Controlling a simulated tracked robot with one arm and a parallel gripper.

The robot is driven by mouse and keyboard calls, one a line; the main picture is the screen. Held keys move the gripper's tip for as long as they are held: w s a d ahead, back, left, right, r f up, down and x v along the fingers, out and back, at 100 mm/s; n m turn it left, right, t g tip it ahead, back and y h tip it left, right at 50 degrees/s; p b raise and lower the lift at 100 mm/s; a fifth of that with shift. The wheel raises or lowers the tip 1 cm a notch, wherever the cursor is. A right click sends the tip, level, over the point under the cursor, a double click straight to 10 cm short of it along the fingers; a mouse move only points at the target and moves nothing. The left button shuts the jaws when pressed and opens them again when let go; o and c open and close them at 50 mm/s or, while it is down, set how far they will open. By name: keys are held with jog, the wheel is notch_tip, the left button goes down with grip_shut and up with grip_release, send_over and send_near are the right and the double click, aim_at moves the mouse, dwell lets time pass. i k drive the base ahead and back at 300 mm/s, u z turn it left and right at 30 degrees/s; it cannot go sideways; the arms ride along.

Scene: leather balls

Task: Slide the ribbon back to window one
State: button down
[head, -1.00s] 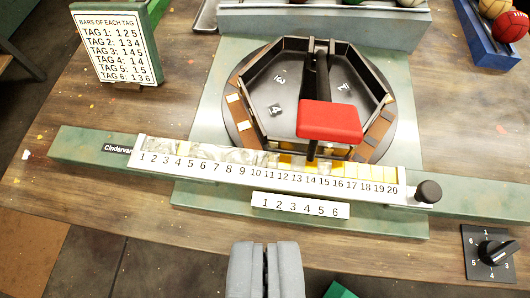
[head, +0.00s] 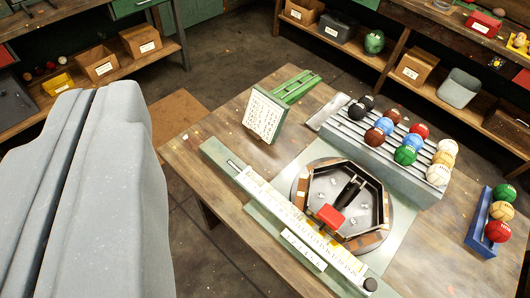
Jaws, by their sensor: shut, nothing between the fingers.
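The ribbon scale (head: 290,221) is a long white strip of numbered windows on a green bar (head: 222,160), running diagonally across the table. A black knob (head: 370,285) sits at the scale's lower right end. A small white number plate (head: 303,250) lies beside the scale. My gripper (head: 98,90) is shut and empty, large at the left of the view, apart from the scale and the table.
A hexagonal black tray (head: 325,185) with a red-topped lever (head: 330,216) stands behind the scale. A ridged rack (head: 380,140) holds several balls. A blue tray (head: 476,235) holds 3 balls at the right. A tag sign (head: 264,114) stands near the far edge. Shelves with boxes line the back.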

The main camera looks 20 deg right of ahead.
aim_at(369, 286)
jog(key=z, duration=0.4)
jog(key=k, duration=1.1)
jog(key=z, duration=0.45)
jog(key=i, duration=0.55)
jog(key=u, duration=0.35)
